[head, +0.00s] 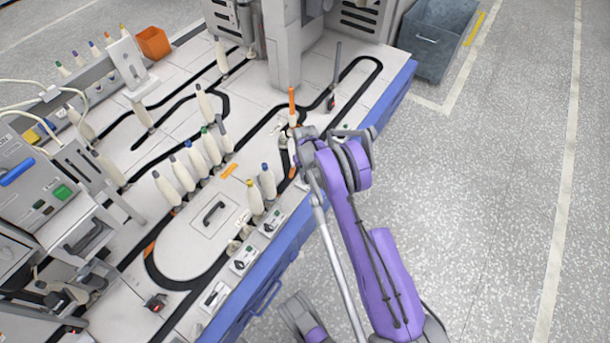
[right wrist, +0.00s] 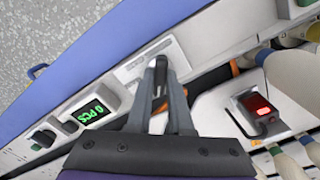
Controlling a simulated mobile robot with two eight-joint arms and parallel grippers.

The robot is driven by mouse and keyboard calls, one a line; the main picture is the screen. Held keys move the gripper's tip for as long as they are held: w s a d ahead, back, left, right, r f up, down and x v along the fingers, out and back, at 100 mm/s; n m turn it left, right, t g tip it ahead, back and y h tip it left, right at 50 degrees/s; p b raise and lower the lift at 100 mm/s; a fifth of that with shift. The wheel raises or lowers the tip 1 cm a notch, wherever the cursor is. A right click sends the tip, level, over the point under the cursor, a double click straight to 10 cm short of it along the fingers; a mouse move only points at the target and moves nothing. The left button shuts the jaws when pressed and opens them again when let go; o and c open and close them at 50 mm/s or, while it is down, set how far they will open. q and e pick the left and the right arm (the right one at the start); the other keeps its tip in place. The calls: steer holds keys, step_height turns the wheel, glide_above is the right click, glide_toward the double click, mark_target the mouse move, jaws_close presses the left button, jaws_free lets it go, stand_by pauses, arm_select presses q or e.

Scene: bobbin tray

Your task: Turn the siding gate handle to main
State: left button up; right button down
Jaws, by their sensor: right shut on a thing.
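The siding gate handle (right wrist: 160,82) is a dark upright lever on a white plate (right wrist: 135,68) with printed marks, near the blue front edge of the bobbin table. My right gripper (right wrist: 160,92) has its two grey fingers on either side of the lever and is shut on it. The lower part of the lever is hidden between the fingers. In the head view my right gripper (head: 303,178) is over the table's front edge, and its own arm hides the handle and most of the fingertips. My left gripper is not in view.
A green counter display (right wrist: 92,112) reading "0 PCS" and a sensor with a red display (right wrist: 258,105) sit close by. Several white bobbins (head: 205,145) stand along the black track.

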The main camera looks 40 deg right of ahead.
mark_target(306, 176)
steer(key=m+b, duration=0.1)
steer(key=m, duration=0.3)
steer(key=shift+d, duration=0.1)
steer(key=m+b, duration=0.1)
steer(key=m, duration=0.5)
steer(key=shift+s, duration=0.1)
steer(key=shift+m, duration=0.4)
steer(key=c, duration=0.8)
jaws_free()
step_height(306, 176, up, 11)
steer(key=p, duration=0.2)
steer(key=shift+p, duration=0.4)
